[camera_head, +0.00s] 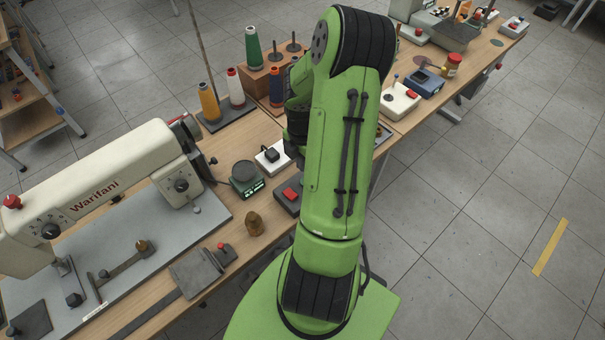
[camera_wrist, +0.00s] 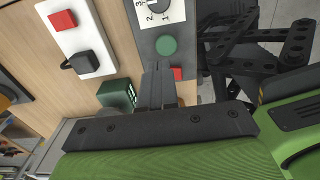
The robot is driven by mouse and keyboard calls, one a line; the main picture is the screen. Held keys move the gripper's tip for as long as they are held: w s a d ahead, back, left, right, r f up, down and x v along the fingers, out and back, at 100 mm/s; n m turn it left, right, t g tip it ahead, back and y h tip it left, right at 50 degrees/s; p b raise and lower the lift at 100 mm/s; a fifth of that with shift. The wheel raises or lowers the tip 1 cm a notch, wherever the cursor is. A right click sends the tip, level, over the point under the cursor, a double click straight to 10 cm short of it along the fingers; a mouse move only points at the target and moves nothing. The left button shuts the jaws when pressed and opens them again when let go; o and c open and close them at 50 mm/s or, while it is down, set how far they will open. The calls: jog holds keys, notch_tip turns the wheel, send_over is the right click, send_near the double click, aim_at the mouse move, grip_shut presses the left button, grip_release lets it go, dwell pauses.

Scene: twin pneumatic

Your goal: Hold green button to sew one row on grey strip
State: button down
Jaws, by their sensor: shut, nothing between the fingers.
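The round green button (camera_wrist: 166,45) sits on a grey control box (camera_wrist: 147,45) in the wrist view, between a numbered dial and a red button (camera_wrist: 176,73). My gripper (camera_wrist: 158,66) is shut and empty. Its fingertips appear just short of the green button, over the box; height above the box is unclear. In the head view my arm hides the gripper and the green button. The cream sewing machine (camera_head: 95,195) stands at the left. A dark grey strip (camera_head: 148,315) lies along the front table edge; I cannot tell whether it is the one for sewing.
A white box (camera_wrist: 88,35) with a red button and black knob is beside the control box. A small scale (camera_head: 246,178) with a green display and a brown weight (camera_head: 254,223) stand near. Thread cones (camera_head: 208,100) stand behind.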

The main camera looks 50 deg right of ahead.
notch_tip(320, 180, down, 6)
jog(key=shift+r+b, duration=0.2)
jog(key=shift+b, duration=0.1)
